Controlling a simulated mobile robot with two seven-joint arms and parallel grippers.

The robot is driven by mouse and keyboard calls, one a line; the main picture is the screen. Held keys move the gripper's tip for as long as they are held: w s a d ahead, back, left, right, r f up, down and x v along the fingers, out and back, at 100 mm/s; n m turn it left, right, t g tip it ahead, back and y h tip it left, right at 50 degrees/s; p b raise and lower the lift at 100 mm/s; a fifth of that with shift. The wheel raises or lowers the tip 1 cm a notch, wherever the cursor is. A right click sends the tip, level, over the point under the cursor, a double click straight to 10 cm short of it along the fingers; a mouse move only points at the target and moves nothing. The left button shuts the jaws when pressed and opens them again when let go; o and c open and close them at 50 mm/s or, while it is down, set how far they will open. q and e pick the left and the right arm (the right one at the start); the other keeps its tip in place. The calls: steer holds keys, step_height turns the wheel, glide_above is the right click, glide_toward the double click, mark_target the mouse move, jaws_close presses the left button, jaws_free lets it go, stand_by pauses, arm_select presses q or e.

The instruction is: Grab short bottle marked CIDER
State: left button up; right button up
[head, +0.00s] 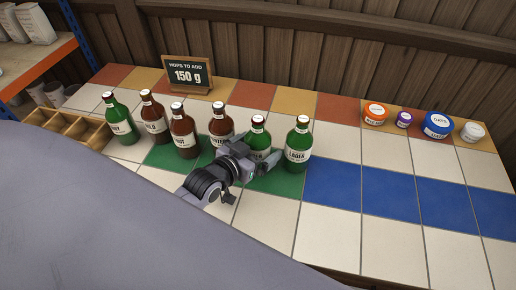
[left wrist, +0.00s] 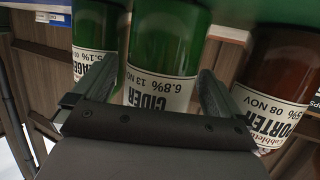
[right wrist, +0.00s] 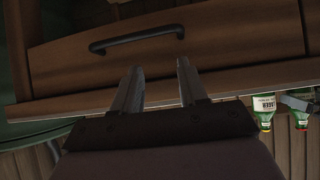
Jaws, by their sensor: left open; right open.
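The short green bottle marked CIDER (left wrist: 160,88) stands upside down in the left wrist view, between the two fingers of my left gripper (left wrist: 150,100). The fingers are open, one on each side of it; I cannot tell whether they touch it. In the head view the CIDER bottle (head: 258,134) stands on the green tiles, its lower part partly hidden by my left gripper (head: 251,155). My right gripper (right wrist: 158,85) is open and empty, in front of a wooden drawer with a dark handle (right wrist: 137,38).
A green LAGER bottle (head: 298,145) stands close on the right, and a brown PORTER bottle (left wrist: 275,85) on the other side. More bottles stand to the left, by a wooden crate (head: 75,128). A sign (head: 187,75) and several tubs (head: 437,125) stand behind. Blue tiles are clear.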

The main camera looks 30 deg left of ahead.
arm_select(q)
steer(key=shift+w, duration=0.2)
steer(key=c, duration=1.3)
steer(key=shift+c, duration=0.9)
steer(key=shift+r, duration=0.15)
